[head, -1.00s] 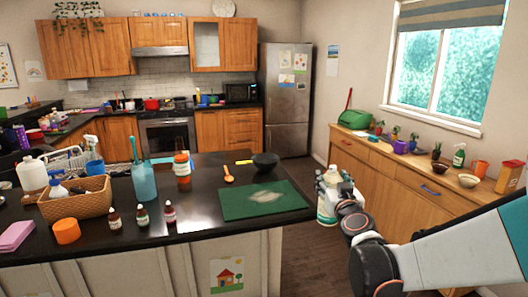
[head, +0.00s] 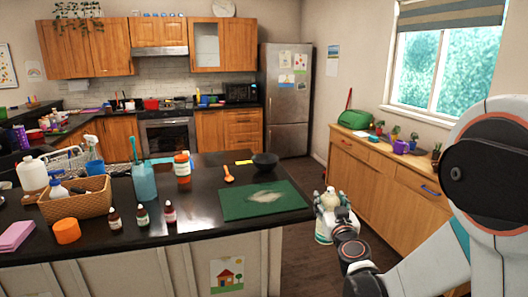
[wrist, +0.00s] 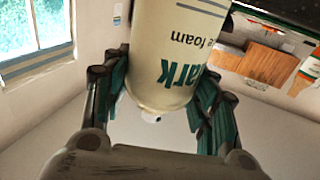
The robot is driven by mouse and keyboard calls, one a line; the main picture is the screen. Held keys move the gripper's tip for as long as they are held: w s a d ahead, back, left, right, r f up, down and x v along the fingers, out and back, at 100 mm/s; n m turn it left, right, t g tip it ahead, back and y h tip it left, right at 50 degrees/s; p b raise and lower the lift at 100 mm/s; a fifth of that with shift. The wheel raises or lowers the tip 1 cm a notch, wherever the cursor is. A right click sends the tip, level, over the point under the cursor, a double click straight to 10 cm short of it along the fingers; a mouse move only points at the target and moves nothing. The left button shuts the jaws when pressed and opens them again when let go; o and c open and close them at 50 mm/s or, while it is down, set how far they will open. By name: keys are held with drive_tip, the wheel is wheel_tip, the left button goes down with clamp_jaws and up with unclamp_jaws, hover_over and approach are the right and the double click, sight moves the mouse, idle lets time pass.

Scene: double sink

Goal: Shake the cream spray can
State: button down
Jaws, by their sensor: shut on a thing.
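The cream spray can (wrist: 178,45) fills the upper middle of the wrist view, with dark green lettering that reads upside down. My gripper (wrist: 163,78) is shut on it, with a finger on each side of the can. In the head view, the can (head: 322,233) is partly hidden by my gripper (head: 330,204). It hangs in the air just right of the dark island counter's corner, apart from the counter.
The island counter (head: 120,222) carries a green mat (head: 236,208), a dark bowl (head: 264,162), a wicker basket (head: 76,208) and several small bottles. A wooden sideboard (head: 368,171) stands behind my arm. Open floor (head: 300,245) lies between them.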

wheel_tip(320, 180, up, 10)
drive_tip(key=shift+w+f, duration=0.1)
drive_tip(key=shift+f, duration=6.5)
wheel_tip(320, 180, up, 13)
drive_tip(key=shift+r, duration=0.1)
wheel_tip(320, 180, down, 13)
drive_tip(key=shift+f, duration=0.1)
